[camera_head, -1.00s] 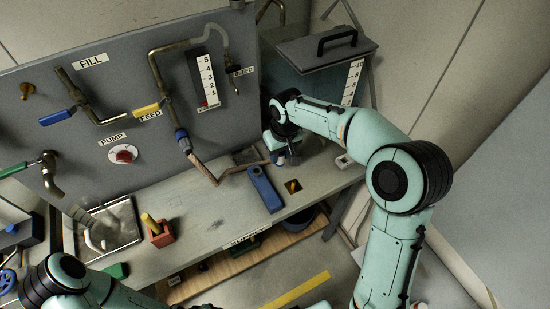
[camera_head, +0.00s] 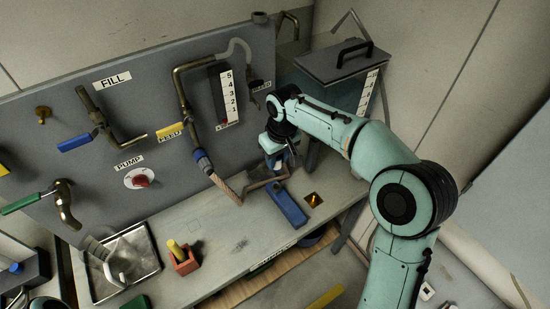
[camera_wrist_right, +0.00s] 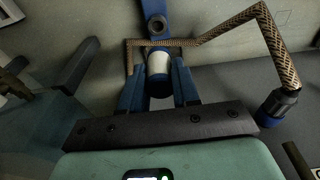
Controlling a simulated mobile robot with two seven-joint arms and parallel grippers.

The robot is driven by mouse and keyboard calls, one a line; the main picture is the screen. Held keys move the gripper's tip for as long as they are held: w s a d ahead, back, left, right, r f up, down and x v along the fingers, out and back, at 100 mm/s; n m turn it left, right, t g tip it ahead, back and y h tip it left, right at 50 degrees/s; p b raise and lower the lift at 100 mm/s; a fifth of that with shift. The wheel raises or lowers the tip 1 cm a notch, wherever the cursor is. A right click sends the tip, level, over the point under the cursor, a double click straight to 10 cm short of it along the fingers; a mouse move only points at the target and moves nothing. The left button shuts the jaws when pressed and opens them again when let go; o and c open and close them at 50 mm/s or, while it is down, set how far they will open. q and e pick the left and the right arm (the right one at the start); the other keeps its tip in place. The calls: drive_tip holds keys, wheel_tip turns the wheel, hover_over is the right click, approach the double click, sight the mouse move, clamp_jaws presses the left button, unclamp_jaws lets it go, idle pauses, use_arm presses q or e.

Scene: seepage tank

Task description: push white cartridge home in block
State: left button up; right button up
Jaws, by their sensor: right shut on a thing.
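The white cartridge (camera_wrist_right: 159,64) shows in the right wrist view as a short white cylinder with a dark blue end. It sits between the two blue fingers of my right gripper (camera_wrist_right: 158,75), which is shut on it. In the head view my right gripper (camera_head: 279,164) is low over the bench, just behind the long blue block (camera_head: 289,208). The wrist view shows part of the blue block (camera_wrist_right: 153,10) with a round dark hole, beyond the cartridge. How far the cartridge sits in any opening is hidden.
A braided hose (camera_head: 228,188) bends close beside my right gripper. The grey panel (camera_head: 105,185) with valves stands behind the bench. A red block with a yellow peg (camera_head: 184,258) and a metal tray (camera_head: 122,264) stand to the left.

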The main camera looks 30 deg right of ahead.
drive_tip(key=shift+o, duration=0.9)
clamp_jaws()
drive_tip(key=shift+f, duration=3.6)
drive_tip(key=shift+f, duration=0.7)
drive_tip(key=o, duration=0.9)
unclamp_jaws()
